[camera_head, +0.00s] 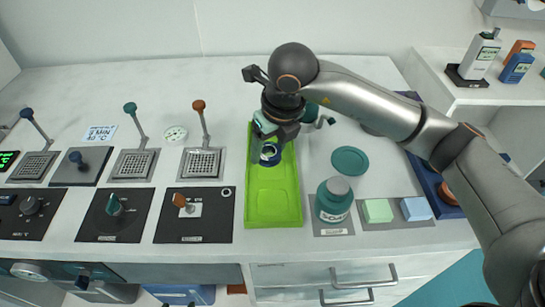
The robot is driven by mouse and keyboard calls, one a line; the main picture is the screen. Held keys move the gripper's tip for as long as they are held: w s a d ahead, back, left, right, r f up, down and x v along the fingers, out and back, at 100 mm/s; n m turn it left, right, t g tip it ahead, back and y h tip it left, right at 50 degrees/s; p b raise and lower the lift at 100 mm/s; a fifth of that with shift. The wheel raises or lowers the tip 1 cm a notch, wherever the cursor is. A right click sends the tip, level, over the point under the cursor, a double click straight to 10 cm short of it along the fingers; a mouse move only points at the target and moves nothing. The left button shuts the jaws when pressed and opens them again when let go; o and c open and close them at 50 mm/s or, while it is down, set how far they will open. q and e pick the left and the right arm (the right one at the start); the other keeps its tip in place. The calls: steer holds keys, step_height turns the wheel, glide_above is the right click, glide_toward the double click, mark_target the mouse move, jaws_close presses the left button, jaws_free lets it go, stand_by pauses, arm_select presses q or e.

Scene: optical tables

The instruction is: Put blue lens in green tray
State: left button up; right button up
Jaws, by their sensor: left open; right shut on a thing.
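The green tray (273,205) lies on the table in the middle of the view, long side running front to back. The blue lens (270,155), a dark blue ring with a pale centre, shows over the tray's far half. My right gripper (266,142) reaches in from the right and is shut on the lens from above. Whether the lens touches the tray floor or hangs above it, I cannot tell. The tray's near half is empty. The gripper and wrist hide part of the tray's far end. My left gripper is not in view.
Right of the tray stand a teal jar (334,203), a teal disc (350,161), a green block (378,210) and a blue block (416,208). Left are black panels with knobs (194,214) and metal grates with levers (201,163). My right arm crosses above the table's right side.

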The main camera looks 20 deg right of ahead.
mark_target(274, 153)
steer(key=shift+d+f, duration=0.15)
steer(key=shift+f, duration=0.85)
steer(key=shift+d+f, duration=0.15)
steer(key=shift+f, duration=0.85)
steer(key=o, duration=1.5)
steer(key=shift+r, duration=0.3)
steer(key=v, duration=1.1)
steer(key=shift+s+r, duration=0.15)
steer(key=shift+r, duration=0.2)
